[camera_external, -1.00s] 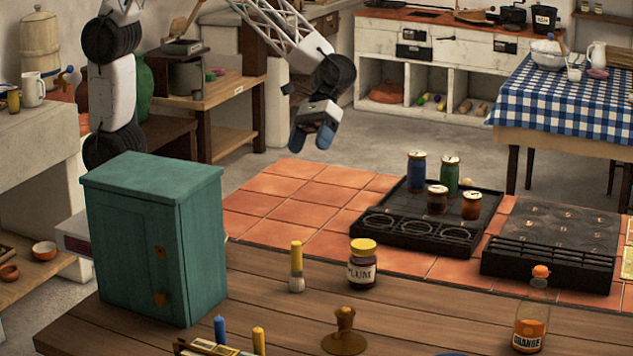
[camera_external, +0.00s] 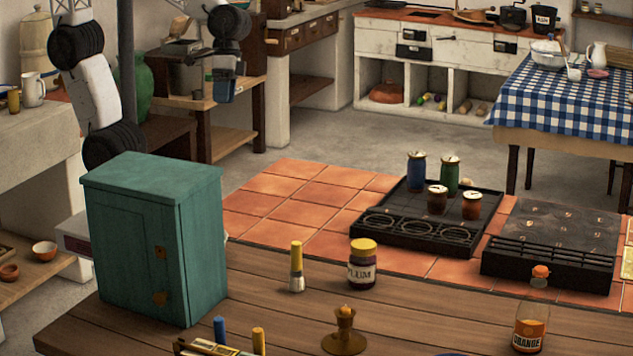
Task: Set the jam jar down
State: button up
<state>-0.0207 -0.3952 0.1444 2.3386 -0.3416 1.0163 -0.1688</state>
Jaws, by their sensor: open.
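The jam jar (camera_external: 362,265), dark with a yellow lid and a PLUM label, stands upright on the wooden counter (camera_external: 300,318), near its tiled edge. My gripper (camera_external: 221,98) is up at the upper left, in front of the wooden side bench in the picture. It is open, points downward and holds nothing that I can see. It is well apart from the jar.
A green cabinet (camera_external: 145,240) stands left on the counter. A yellow-topped brush (camera_external: 296,268) is left of the jar, a brown holder (camera_external: 344,335) in front, an orange bottle (camera_external: 530,328) at right. Black trays (camera_external: 415,232), one holding several jars, lie on the tiles.

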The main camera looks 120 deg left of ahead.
jog(key=s+a+m+t+y, duration=0.1)
jog(key=s+a+m+y, duration=0.2)
jog(key=s, duration=0.8)
jog(key=shift+s+a+m+t, duration=0.35)
jog(key=shift+a+m+t, duration=0.05)
jog(key=shift+m, duration=0.3)
dwell(0.4)
